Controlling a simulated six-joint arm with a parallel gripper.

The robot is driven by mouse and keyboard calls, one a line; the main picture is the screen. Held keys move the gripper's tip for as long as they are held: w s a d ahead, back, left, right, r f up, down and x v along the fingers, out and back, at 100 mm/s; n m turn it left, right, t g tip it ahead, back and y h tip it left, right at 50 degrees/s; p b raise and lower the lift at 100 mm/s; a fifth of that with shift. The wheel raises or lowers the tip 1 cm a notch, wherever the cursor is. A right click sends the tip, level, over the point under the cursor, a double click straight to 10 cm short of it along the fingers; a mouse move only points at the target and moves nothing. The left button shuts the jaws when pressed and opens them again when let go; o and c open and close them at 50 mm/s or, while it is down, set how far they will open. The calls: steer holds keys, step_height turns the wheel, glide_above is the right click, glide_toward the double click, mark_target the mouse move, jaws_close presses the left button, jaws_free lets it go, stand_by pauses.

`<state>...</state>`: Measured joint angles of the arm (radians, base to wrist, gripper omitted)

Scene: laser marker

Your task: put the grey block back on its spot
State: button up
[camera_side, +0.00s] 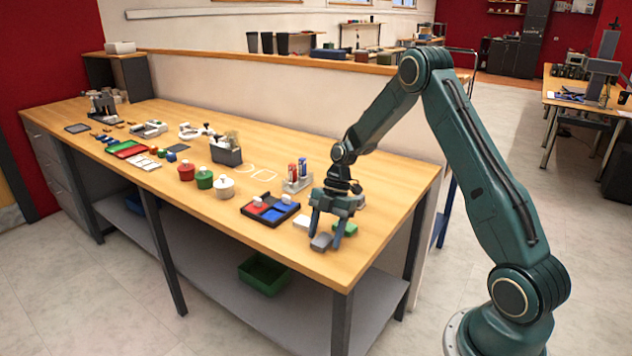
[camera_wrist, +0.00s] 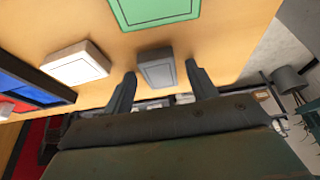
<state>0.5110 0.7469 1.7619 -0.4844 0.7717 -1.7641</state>
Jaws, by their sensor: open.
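The grey block (camera_side: 321,242) lies on the wooden bench near its front right edge. My gripper (camera_side: 326,239) is open and low over it. In the wrist view the grey block (camera_wrist: 157,72) shows between the two spread fingertips of my gripper (camera_wrist: 160,75), with a gap visible on each side. I cannot tell whether either finger touches it. Two pale outlines show on the bench top, a rounded square (camera_side: 264,175) and a ring (camera_side: 243,168); which one, if any, is the block's spot is not clear.
A white block (camera_wrist: 75,66) lies left of the grey block, and a green block (camera_wrist: 155,10) lies beyond it in the wrist view. A dark tray (camera_side: 270,210) with red and blue pieces stands nearby. Lidded pots (camera_side: 204,180) and a holder with markers (camera_side: 297,182) stand farther along.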

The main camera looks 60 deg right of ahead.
steer(key=v, duration=1.2)
steer(key=shift+r, duration=0.15)
stand_by(0.4)
steer(key=s+a+r+m+t+h, duration=0.25)
steer(key=s+a+r+m, duration=0.6)
steer(key=a+r, duration=0.45)
steer(key=s+a+m+t+h, duration=0.1)
steer(key=s+m, duration=0.3)
steer(key=s, duration=0.4)
steer(key=s+a+m+t+h, duration=0.1)
steer(key=s+a+m+t, duration=0.1)
steer(key=s+m, duration=0.3)
steer(key=s+a, duration=0.1)
steer(key=s, duration=0.2)
steer(key=shift+s+a+r, duration=0.25)
steer(key=shift+a, duration=0.05)
